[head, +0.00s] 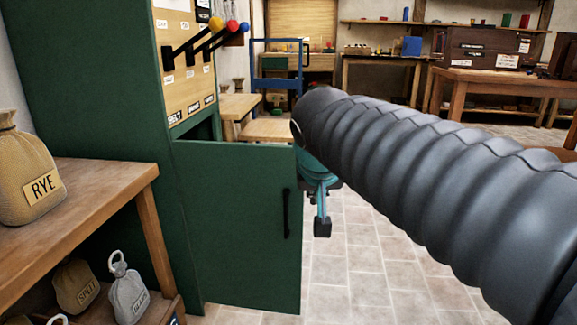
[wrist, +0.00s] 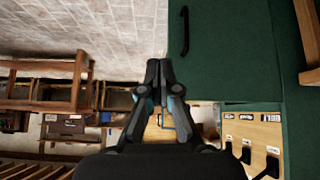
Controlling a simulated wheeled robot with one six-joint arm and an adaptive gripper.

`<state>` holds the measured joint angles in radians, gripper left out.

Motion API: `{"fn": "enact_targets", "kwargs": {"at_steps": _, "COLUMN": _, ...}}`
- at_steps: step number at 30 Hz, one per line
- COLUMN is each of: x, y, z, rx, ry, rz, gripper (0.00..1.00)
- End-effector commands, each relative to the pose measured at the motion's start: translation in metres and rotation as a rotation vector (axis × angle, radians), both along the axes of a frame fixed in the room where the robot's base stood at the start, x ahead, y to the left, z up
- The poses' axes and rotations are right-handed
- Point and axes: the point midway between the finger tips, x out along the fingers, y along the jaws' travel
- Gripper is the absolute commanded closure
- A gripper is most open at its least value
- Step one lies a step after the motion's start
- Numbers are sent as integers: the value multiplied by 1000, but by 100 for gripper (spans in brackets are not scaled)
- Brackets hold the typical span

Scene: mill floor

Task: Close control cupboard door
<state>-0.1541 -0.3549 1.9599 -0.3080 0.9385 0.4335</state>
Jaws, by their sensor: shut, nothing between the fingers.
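The green control cupboard (head: 95,75) stands at the left in the head view, with a wooden lever panel above its door. Its green door (head: 235,220) is ajar, with a dark gap showing at its top edge. A black vertical handle (head: 287,213) is on the door near its right edge. My gripper (head: 322,228) is partly hidden behind my arm, just right of the door's free edge. In the wrist view my gripper (wrist: 159,62) is shut and empty, its fingertips beside the edge of the door (wrist: 230,50). I cannot tell whether they touch it.
A wooden shelf table (head: 85,185) with a RYE sack (head: 28,175) and smaller sacks stands at the left. Levers with coloured knobs (head: 217,24) stick out above the door. Tables and a blue trolley (head: 290,65) stand behind. Tiled floor (head: 365,250) lies clear right of the door.

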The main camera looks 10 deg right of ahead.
Motion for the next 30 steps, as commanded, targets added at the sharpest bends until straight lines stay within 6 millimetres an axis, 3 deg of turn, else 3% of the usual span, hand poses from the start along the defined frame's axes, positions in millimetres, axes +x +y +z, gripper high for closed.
{"fn": "enact_targets", "kwargs": {"at_steps": 1, "x": 25, "y": 7, "z": 3, "rx": -5, "ry": -24, "rz": -15, "gripper": 100}}
{"fn": "enact_targets", "kwargs": {"at_steps": 3, "x": 53, "y": 14, "z": 15, "rx": -7, "ry": -63, "rz": -47, "gripper": 100}}
{"fn": "enact_targets", "kwargs": {"at_steps": 9, "x": 109, "y": 31, "z": 39, "rx": -2, "ry": -151, "rz": -114, "gripper": 100}}
{"fn": "enact_targets", "kwargs": {"at_steps": 17, "x": 132, "y": 33, "z": 43, "rx": 2, "ry": -184, "rz": -143, "gripper": 100}}
{"fn": "enact_targets", "kwargs": {"at_steps": 30, "x": 183, "y": 14, "z": -8, "rx": 2, "ry": -181, "rz": -142, "gripper": 100}}
